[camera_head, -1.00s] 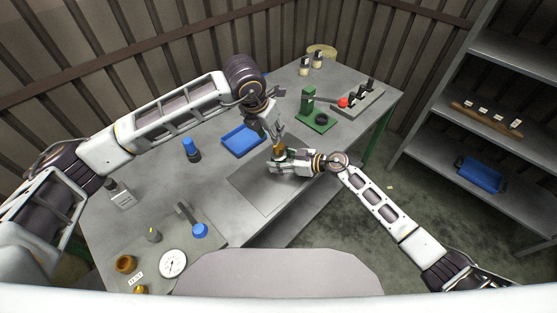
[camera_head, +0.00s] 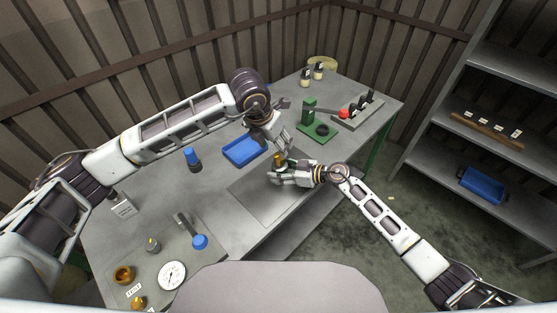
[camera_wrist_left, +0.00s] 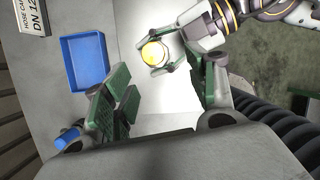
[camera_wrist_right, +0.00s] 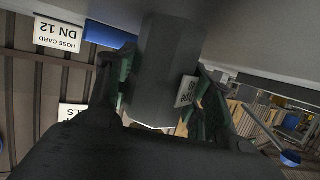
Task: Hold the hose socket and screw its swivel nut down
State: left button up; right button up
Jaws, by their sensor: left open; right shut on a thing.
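The hose socket (camera_wrist_right: 165,65) is a dark grey hexagonal body in the right wrist view. My right gripper (camera_head: 276,176) is shut on it, with a green pad on either side. The brass swivel nut (camera_wrist_left: 155,53) shows as a yellow round top above the right fingers in the left wrist view. In the head view the nut (camera_head: 280,159) sits just above the right gripper. My left gripper (camera_wrist_left: 160,100) is open and empty, its green-padded fingers wide apart, apart from the nut. In the head view it (camera_head: 282,141) hangs just above the right gripper.
A blue tray (camera_head: 243,151) lies behind the grippers. A green press-like stand (camera_head: 312,120) and a rack with a red knob (camera_head: 346,114) stand at the back right. A dial gauge (camera_head: 172,275), a blue-capped tool (camera_head: 199,241) and brass parts (camera_head: 123,274) lie at the front left.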

aim_at(279, 156)
pick_arm(q)
jog(key=w+a+n+g, duration=0.1)
jog(key=w+n+g, duration=0.1)
jog(key=n, duration=0.9)
jog(key=w+a+r+n+g+h, duration=0.1)
jog(key=w+a+n+g, duration=0.1)
jog(key=n, duration=0.9)
jog(key=shift+w+a+r+h, duration=0.25)
jog(key=shift+w+a+h, duration=0.05)
jog(key=shift+w, duration=0.1)
jog(key=shift+f, duration=0.15)
dwell(0.3)
jog(key=shift+x, duration=5.85)
jog(key=shift+d, duration=0.15)
jog(key=shift+c, duration=0.2)
jog(key=c, duration=1)
